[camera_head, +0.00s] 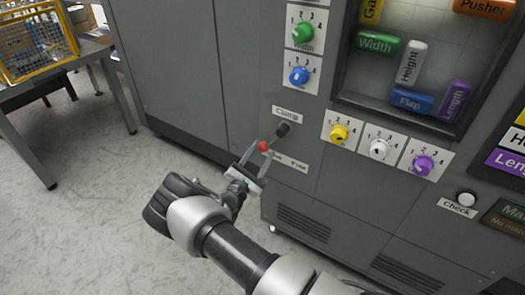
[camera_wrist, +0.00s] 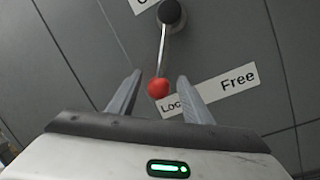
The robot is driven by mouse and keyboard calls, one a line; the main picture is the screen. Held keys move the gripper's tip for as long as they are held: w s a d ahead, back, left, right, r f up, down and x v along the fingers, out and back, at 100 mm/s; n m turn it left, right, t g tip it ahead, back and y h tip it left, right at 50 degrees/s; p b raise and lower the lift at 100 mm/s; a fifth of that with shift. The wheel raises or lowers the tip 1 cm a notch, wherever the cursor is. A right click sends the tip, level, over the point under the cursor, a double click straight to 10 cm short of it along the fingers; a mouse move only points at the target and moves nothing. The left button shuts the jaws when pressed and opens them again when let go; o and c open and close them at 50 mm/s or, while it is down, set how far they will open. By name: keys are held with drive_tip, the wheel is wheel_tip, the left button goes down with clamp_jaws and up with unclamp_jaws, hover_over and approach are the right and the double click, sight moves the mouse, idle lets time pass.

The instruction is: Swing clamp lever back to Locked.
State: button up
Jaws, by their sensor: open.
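The clamp lever has a dark round hub (camera_head: 284,129) on the grey panel, a thin rod and a red ball knob (camera_head: 264,146). In the wrist view the rod runs down from the hub (camera_wrist: 171,14) to the red knob (camera_wrist: 158,88), beside a white label (camera_wrist: 215,92) reading "Loc…" and "Free". The knob sits near the "Loc…" end; the right finger hides part of that word. My gripper (camera_head: 261,150) is open, with its fingers on either side of the knob. In the wrist view both fingers (camera_wrist: 160,76) appear apart from the knob.
A "Clamp" label (camera_head: 286,114) is above the hub. Yellow, white and purple dials (camera_head: 380,149) are to the right; green and blue dials (camera_head: 299,76) are above. A table (camera_head: 60,66) with a yellow wire basket (camera_head: 38,45) stands at left. The floor between is clear.

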drive_tip(key=p+v, duration=0.1)
drive_tip(key=v, duration=1.5)
drive_tip(key=shift+s+p, duration=0.15)
drive_tip(key=shift+p, duration=0.25)
drive_tip(key=d+r+m+g+h, duration=0.4)
drive_tip(key=d+r+m+g, duration=0.3)
drive_tip(key=r, duration=0.2)
drive_tip(key=s+d+r+m+g+y, duration=0.7)
drive_tip(key=s+d+r+m+g, duration=0.4)
drive_tip(key=r, duration=0.4)
drive_tip(key=s+r+m+t+y, duration=0.55)
drive_tip(key=s+r+y, duration=0.25)
drive_tip(key=s+r, duration=0.5)
wheel_tip(320, 180, up, 22)
drive_tip(key=s+p, duration=0.1)
drive_tip(key=p, duration=2.1)
drive_tip(key=shift+n+p, duration=0.35)
drive_tip(key=shift+d+t, duration=0.1)
drive_tip(key=shift+t, duration=0.15)
